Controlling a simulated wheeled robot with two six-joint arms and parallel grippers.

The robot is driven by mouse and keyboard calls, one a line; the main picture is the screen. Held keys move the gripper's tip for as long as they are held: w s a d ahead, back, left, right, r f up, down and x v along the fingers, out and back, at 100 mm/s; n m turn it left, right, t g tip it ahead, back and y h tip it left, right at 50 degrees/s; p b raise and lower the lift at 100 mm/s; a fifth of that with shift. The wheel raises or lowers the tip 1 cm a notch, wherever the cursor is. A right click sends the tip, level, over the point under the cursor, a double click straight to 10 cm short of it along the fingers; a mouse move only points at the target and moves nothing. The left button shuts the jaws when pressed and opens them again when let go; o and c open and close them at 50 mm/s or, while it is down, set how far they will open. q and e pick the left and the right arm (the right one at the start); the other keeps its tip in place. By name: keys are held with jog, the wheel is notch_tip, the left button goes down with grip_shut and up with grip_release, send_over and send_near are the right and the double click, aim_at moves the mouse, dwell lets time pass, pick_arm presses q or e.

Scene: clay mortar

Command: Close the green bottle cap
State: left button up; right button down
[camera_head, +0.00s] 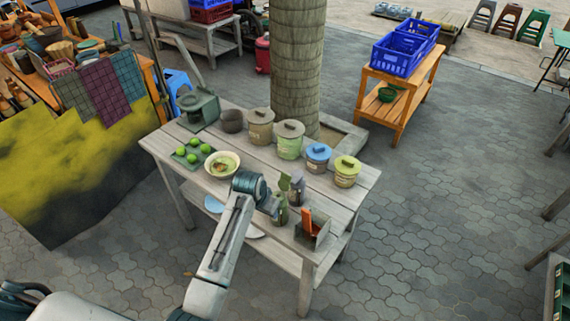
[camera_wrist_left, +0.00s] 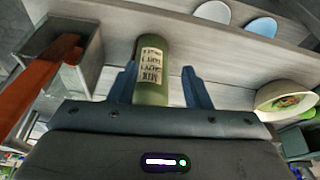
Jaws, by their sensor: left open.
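A small green bottle (camera_head: 281,213) stands on the wooden table near its front edge. A green flap (camera_head: 284,183), which looks like its cap standing up open, shows at its top. In the left wrist view the green bottle (camera_wrist_left: 152,75) with a pale printed label lies between the two blue fingers of my left gripper (camera_wrist_left: 160,78). The fingers are apart, with a gap visible on the bottle's right side. In the head view my left gripper (camera_head: 271,206) is beside the bottle. The cap is not clearly visible in the wrist view. My right gripper is not in view.
A dark bottle (camera_head: 297,192) stands just behind the green one. A metal box (camera_head: 313,232) with an orange handle is to the right, and a bowl (camera_head: 221,165) and a tray of limes (camera_head: 190,157) to the left. Several lidded pots line the back.

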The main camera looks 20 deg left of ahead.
pick_arm(q)
jog(key=m+p, duration=0.1)
jog(key=p, duration=0.1)
send_near(286, 174)
jog(key=shift+h, duration=0.4)
jog(key=p+x, duration=0.1)
jog(key=x, duration=0.1)
jog(key=p+x, duration=0.1)
jog(key=x, duration=0.2)
jog(key=p+x, duration=0.1)
jog(key=x, duration=0.1)
jog(key=shift+a+f, duration=0.3)
jog(key=shift+f, duration=0.1)
jog(key=shift+w+f+t, duration=0.25)
jog(key=shift+f+t, duration=0.05)
jog(key=shift+f, duration=0.3)
grip_shut()
